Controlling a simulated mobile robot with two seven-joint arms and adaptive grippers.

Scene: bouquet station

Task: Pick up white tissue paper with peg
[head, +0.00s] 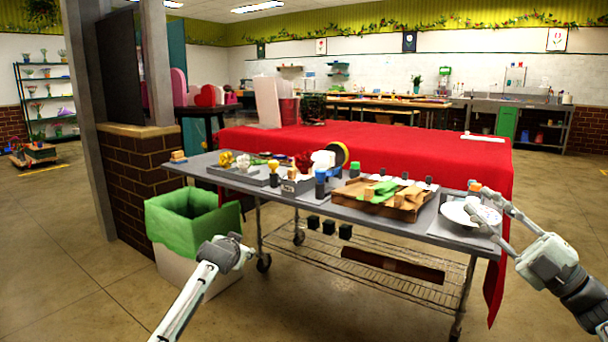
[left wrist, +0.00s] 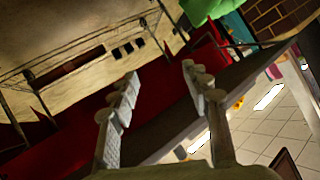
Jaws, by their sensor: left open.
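A white rounded bundle (head: 322,160), which may be the white tissue paper, stands toward the back of the grey cart, beside a yellow-and-black tape roll. No peg can be made out at this size. Another white thing (head: 490,214) lies at a white plate (head: 458,213) on the cart's right end, partly hidden by my right gripper. My right gripper (head: 480,202) has its fingers spread over the plate, with no clear hold on anything. My left gripper (head: 232,248) is low in front of the cart, away from the bundle. In the left wrist view it is open and empty (left wrist: 160,80).
The grey cart (head: 290,202) carries a wooden tray (head: 405,211) of green and tan pieces, flowers and several small bottles. A green-lined bin (head: 190,222) stands left of the cart. A red-covered table (head: 400,152) is behind. The floor in front is clear.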

